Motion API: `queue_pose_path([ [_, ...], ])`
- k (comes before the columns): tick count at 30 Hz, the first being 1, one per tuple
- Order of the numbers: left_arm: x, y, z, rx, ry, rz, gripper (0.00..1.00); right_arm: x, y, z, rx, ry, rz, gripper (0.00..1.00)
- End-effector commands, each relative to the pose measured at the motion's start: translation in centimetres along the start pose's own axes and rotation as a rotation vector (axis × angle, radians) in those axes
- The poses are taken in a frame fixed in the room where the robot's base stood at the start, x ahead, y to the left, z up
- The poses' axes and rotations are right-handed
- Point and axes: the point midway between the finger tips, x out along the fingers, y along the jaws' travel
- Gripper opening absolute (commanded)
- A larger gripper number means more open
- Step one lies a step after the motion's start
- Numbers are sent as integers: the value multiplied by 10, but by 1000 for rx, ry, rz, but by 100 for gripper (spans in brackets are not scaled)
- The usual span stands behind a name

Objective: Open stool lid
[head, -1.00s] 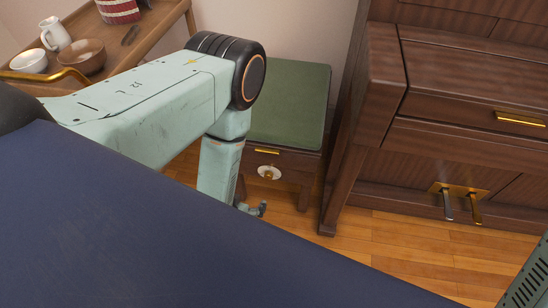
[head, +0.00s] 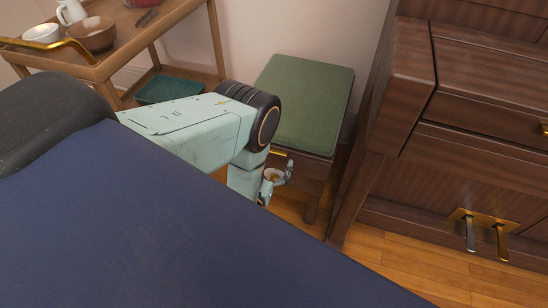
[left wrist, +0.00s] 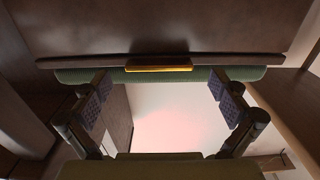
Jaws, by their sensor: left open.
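The stool has a green cushioned lid (head: 307,100) that lies flat on a dark wood body. A small gold handle (head: 278,153) shows on its front, partly behind my arm. My left gripper (head: 276,178) is low in front of the stool, partly hidden by my arm. In the left wrist view, the left gripper (left wrist: 160,86) is open and empty. Its fingers are spread to either side of the gold handle (left wrist: 158,68), with the wood front (left wrist: 165,28) above and the green lid edge (left wrist: 190,75) behind. Contact cannot be told. My right gripper is not in view.
A dark wood piano (head: 470,130) with pedals (head: 484,230) stands close to the stool's right. A wooden cart (head: 150,45) with bowls and a pitcher stands at the back left. Wooden floor (head: 410,255) is clear in front of the piano.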

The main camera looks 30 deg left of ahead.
Motion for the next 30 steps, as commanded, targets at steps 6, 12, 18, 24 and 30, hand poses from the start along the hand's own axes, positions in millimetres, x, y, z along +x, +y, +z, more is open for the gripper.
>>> queue_pose_path([
  [6,16,1,0,1,1,0,98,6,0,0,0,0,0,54],
  [12,18,3,0,1,-1,1,98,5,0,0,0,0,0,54],
  [18,19,4,0,1,-1,1,85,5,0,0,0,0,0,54],
  [24,19,4,0,1,-1,1,68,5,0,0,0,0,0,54],
  [30,19,4,0,1,0,0,51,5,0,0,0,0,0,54],
])
